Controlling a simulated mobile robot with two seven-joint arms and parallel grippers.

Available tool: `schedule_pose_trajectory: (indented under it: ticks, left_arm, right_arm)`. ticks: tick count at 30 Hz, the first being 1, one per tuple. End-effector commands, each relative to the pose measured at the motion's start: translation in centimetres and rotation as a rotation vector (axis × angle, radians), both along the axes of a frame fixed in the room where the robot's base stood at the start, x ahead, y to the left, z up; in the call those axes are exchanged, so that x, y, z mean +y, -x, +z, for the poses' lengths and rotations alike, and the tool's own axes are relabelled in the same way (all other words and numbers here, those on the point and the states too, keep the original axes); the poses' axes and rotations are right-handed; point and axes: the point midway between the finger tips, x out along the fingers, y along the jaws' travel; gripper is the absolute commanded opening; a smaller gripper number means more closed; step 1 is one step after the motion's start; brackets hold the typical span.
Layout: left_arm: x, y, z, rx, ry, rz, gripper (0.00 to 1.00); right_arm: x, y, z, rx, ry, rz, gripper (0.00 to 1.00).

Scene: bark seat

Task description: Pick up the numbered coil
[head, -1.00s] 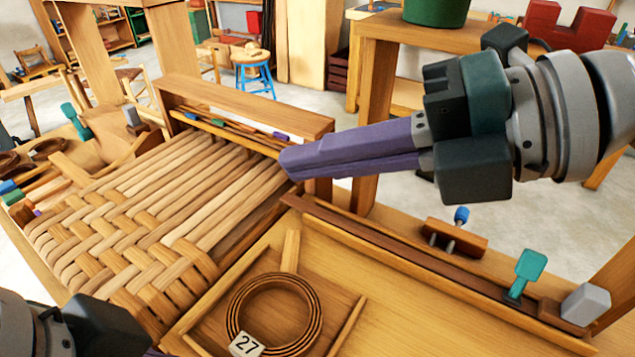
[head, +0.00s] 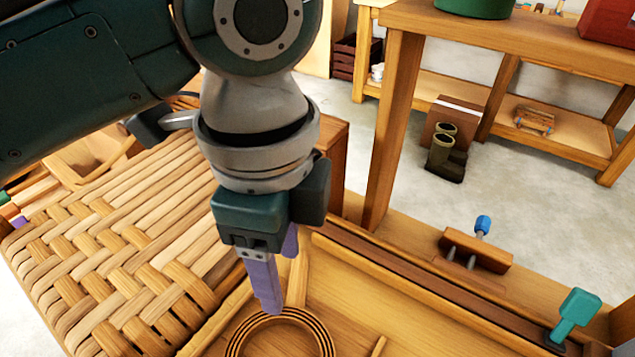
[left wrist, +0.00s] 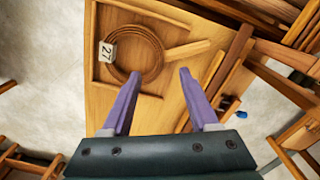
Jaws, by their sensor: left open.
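The numbered coil, a flat ring of brown strips (head: 322,328), lies in a shallow wooden tray at the bottom of the head view, cut off by the frame edge. In the left wrist view the whole coil (left wrist: 158,52) shows, with a white tag reading 27 (left wrist: 107,51) on its side. My left gripper (head: 272,302) points down over the coil's far edge. Its purple fingers are apart and empty in the left wrist view (left wrist: 160,75), with the coil beyond them. They appear above the coil, not around it. My right gripper is out of view.
A woven seat (head: 120,250) lies left of the tray. A teal-handled clamp (head: 575,315) and a wooden block with a blue knob (head: 477,248) stand along the bench's right edge.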

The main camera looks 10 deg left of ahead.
Motion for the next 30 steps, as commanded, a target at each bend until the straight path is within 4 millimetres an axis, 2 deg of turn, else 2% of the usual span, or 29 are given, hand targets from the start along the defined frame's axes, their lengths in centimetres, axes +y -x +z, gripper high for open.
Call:
schedule_pose_trajectory:
  ticks: [3,11,18,27,30]
  left_arm:
    - [0.0,0.2,-2.2,0.005,-0.001,0.0,0.6]
    - [-0.2,0.1,-4.7,0.002,0.001,0.001,0.6]
    - [-0.4,0.0,-8.4,0.001,0.001,0.001,0.6]
    - [-0.3,-0.1,-9.0,-0.002,0.001,0.001,0.6]
    - [-0.3,-0.1,-9.0,-0.002,0.001,0.001,0.5]
  right_arm:
    - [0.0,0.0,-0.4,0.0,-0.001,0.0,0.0]
    - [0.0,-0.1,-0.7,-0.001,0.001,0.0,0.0]
    - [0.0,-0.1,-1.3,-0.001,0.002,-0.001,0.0]
    - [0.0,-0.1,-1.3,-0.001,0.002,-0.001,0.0]
    - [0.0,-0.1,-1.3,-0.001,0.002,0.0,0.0]
